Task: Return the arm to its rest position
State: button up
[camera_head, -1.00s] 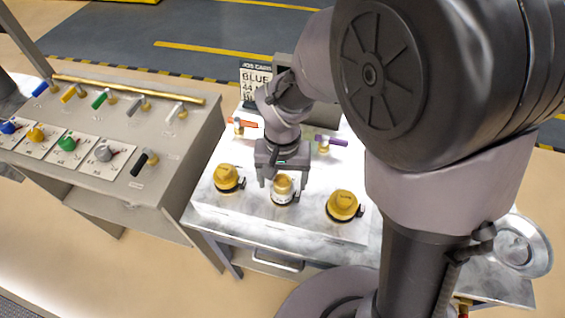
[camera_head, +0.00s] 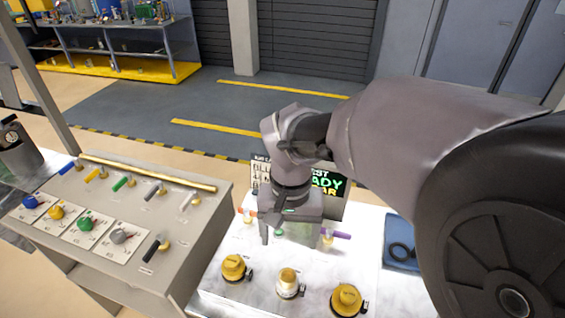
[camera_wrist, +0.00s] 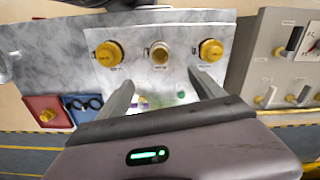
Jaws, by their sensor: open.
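My gripper (camera_head: 290,236) hangs at the end of my arm over the back part of the marble-topped bench (camera_head: 255,307), pointing down. Its two fingers are apart with nothing between them, as the wrist view (camera_wrist: 165,78) also shows. In the head view it is behind the row of ports: a left yellow cap (camera_head: 233,267), a middle port (camera_head: 289,284) with a paler top, and a right yellow cap (camera_head: 346,300). The wrist view shows the middle port (camera_wrist: 159,53) as an open-looking round neck between the two yellow caps. The gripper touches none of them.
A grey valve console (camera_head: 150,222) with coloured handles and knobs stands at the left. A dark display (camera_head: 331,190) with green letters stands behind my gripper, partly hidden. A blue tray (camera_head: 401,262) with dark rings lies at the right. An orange handle and a purple handle (camera_head: 342,235) flank my gripper.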

jog(key=s+d+m+t+y+b, duration=0.2)
jog(key=s+d+t+b, duration=0.3)
jog(key=s+b, duration=0.3)
jog(key=s+d, duration=0.1)
jog(key=s, duration=0.2)
jog(key=shift+s+d+m+t, duration=0.3)
jog(key=shift+s+d+t, duration=0.05)
jog(key=shift+d+t, duration=0.05)
jog(key=shift+f, duration=0.1)
